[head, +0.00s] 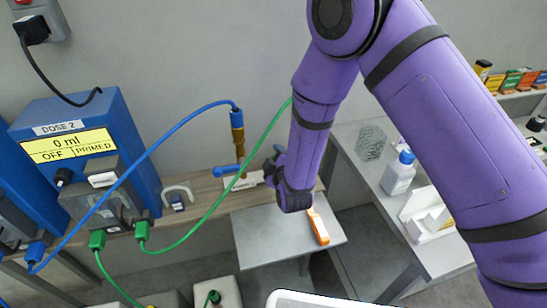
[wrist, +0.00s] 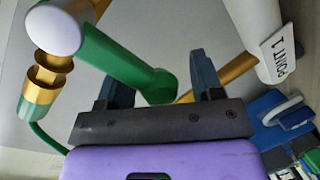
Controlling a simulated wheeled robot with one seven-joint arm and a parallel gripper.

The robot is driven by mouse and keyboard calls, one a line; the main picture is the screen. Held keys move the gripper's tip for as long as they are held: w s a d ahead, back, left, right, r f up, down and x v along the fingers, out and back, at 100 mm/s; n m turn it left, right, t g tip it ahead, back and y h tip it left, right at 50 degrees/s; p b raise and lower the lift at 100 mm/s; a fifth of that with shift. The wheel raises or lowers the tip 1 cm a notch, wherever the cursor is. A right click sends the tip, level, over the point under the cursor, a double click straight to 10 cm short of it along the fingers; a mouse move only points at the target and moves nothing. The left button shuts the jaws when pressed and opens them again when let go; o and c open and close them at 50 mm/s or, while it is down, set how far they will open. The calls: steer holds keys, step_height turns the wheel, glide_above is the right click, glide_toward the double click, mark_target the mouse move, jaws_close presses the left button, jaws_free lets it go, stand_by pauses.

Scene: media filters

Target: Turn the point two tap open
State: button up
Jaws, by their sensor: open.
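In the wrist view a green tap lever (wrist: 118,58) with a white rounded end slants down to the right. Its lower end lies between the fingers of my open gripper (wrist: 158,72). Contact and depth are unclear. A brass fitting (wrist: 45,78) with a green hose is beside it. A white plate marked POINT 1 (wrist: 284,52) is at upper right; no point two label is readable. In the head view a brass tap (head: 238,128) with a blue lever (head: 228,169) stands on the bench. My gripper (head: 294,190) is right of it; its fingertips and the green tap are hidden.
The blue dosing unit (head: 103,113) reads DOSE 2, 0 ml, OFF, PRIMED. A blue hose (head: 160,140) and a green hose (head: 235,181) cross the space left of my arm. An orange object (head: 318,228) lies on a grey surface; a white bottle (head: 399,173) stands right.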

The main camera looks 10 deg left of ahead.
steer(key=shift+w+a+f, duration=0.1)
steer(key=shift+w+a, duration=0.1)
steer(key=shift+w, duration=0.2)
jaws_close()
steer(key=shift+s+f, duration=0.1)
steer(key=shift+f+n, duration=0.55)
steer(key=shift+n, duration=0.15)
steer(key=shift+w+d+f+n+t+h, duration=0.2)
steer(key=shift+d+f+n+h, duration=0.15)
steer(key=shift+f+n, duration=0.35)
steer(key=shift+w+d+f+n+t+h, duration=0.1)
steer(key=shift+d+f+n+t+h, duration=0.25)
steer(key=shift+n, duration=0.5)
steer(key=shift+w+d+f+n+t+h, duration=0.1)
steer(key=shift+d+f+n+h, duration=0.1)
steer(key=shift+f+n+h, duration=0.4)
steer(key=shift+f+n, duration=0.15)
steer(key=shift+n, duration=0.1)
